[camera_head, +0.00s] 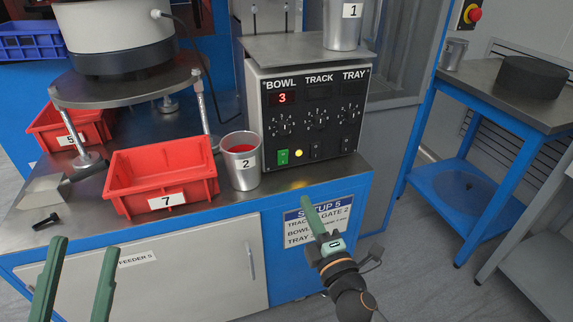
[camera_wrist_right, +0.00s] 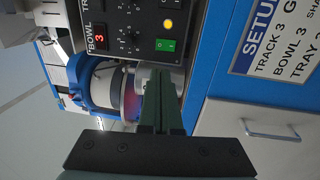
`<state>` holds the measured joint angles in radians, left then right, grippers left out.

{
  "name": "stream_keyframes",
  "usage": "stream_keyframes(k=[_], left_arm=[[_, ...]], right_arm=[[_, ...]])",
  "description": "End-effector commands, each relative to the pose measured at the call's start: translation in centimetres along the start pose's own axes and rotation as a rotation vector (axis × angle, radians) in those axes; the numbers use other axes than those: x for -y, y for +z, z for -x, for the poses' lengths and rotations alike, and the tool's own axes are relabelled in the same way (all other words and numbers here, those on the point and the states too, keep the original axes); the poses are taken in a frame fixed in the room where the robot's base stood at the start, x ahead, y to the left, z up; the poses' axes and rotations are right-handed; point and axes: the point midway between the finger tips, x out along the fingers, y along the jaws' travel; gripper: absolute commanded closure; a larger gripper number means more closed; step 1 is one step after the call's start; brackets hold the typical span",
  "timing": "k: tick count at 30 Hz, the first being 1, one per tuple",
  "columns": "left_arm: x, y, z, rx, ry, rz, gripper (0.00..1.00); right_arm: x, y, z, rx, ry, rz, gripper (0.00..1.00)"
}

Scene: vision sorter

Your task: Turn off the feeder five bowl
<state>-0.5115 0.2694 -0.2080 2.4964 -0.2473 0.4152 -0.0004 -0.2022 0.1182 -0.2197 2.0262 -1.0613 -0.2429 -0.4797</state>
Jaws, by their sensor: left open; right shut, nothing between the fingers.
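The feeder control box (camera_head: 255,110) stands on the blue-edged bench with BOWL, TRACK and TRAY columns. Its BOWL display (camera_head: 283,98) shows a red 3, and the TRACK and TRAY displays are dark. The BOWL rocker switch (camera_head: 283,157) is green, with a lit yellow lamp (camera_head: 298,153) beside it. In the right wrist view the green switch (camera_wrist_right: 165,44) lies just beyond my right gripper (camera_wrist_right: 160,72), which is shut and empty. In the head view my right gripper (camera_head: 307,200) is below the box, apart from it. My left gripper (camera_head: 84,245) is open and empty at lower left.
A red bin 7 (camera_head: 190,178) and a metal cup 2 (camera_head: 240,177) stand left of the box. A bin 5 (camera_head: 50,130) is farther left, under the bowl feeder (camera_head: 110,35). A SETUP 5 sign (camera_head: 320,222) is on the bench front.

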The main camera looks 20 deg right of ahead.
Motion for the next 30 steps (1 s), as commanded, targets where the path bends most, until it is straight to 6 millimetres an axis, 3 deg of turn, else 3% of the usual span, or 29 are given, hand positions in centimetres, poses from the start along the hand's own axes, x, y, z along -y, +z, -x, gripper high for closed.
stream_keyframes(k=[8, 18, 24, 30], left_arm=[[0.0, 1.0, 0.1, 0.042, -0.004, 0.013, 0.5], [-0.1, 1.5, 0.3, 0.058, -0.004, 0.016, 0.5], [-0.2, -0.1, 0.2, -0.014, 0.0, -0.003, 0.5], [0.0, -1.4, 0.1, -0.062, -0.002, -0.009, 0.5]], right_arm=[[-0.1, 0.0, -2.4, 0.0, 0.002, 0.001, 1.0], [0.0, 0.0, -8.5, 0.0, 0.002, 0.0, 1.0], [0.1, 0.0, -11.7, 0.0, 0.001, -0.001, 1.0], [0.1, 0.0, -13.5, 0.0, -0.001, -0.001, 1.0]])
